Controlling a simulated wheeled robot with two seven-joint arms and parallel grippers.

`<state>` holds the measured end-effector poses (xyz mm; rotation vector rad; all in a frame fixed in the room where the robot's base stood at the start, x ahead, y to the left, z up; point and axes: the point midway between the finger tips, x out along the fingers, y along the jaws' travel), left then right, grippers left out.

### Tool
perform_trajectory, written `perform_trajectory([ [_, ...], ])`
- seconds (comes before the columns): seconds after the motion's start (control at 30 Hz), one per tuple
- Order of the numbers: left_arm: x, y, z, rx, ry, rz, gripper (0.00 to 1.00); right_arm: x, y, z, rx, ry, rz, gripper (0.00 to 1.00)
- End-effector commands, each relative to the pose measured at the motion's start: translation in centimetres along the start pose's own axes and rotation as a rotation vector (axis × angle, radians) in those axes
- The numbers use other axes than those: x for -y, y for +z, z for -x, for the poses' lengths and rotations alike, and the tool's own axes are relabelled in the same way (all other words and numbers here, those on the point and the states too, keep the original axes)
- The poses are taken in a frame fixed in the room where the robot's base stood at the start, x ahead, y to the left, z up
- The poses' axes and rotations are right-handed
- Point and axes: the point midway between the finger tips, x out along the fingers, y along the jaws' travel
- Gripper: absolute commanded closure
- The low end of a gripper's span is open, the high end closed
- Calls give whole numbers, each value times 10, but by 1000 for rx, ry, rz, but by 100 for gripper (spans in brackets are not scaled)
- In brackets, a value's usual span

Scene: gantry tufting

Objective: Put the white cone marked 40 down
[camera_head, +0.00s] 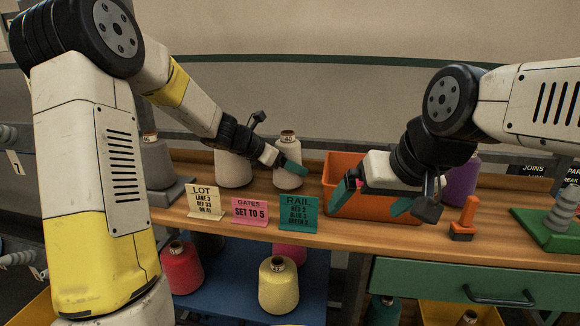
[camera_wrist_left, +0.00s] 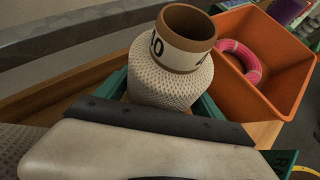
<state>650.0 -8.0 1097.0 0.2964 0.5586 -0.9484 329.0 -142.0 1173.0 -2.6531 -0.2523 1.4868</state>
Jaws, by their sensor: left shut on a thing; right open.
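The white cone marked 40 (camera_head: 289,179) stands upright at the back of the wooden bench (camera_head: 330,237), left of the orange bin. My left gripper (camera_head: 290,165) is shut on it, a green finger lying across its upper body. In the left wrist view the cone (camera_wrist_left: 165,85) has a brown-rimmed tube top and sits between the green fingers. Its base is hidden there, and I cannot tell whether it touches the bench. My right gripper (camera_head: 371,200) is open and empty in front of the orange bin (camera_head: 343,168).
Another white cone (camera_head: 233,170) stands close left of it. Cards reading LOT (camera_head: 205,201), GATES (camera_head: 249,212) and RAIL (camera_head: 298,216) line the front edge. The bin holds a pink ring (camera_wrist_left: 240,62). An orange tool (camera_head: 465,220) and a purple cone (camera_head: 461,184) are at right.

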Motion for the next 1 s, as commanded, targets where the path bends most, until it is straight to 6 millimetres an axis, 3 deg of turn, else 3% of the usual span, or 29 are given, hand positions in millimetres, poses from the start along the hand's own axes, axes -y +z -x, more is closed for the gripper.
perform_trajectory([
  [0.4, 0, -6, -4, 1, 1, -1, 94, 0, 0, 0, 0, 0, 0, 0],
  [0.43, 0, -6, -4, 0, 2, -1, 17, 0, 0, 0, 0, 0, 0, 0],
  [0.5, 0, -6, -4, 0, 2, -1, 3, 0, 0, 0, 0, 0, 0, 0],
  [0.87, 0, -4, -2, 1, 2, -2, 1, 0, 0, 0, 0, 0, 0, 0],
  [1.0, -1, -3, 12, 1, 4, -3, 1, 0, 0, 0, 0, 0, 0, 0],
])
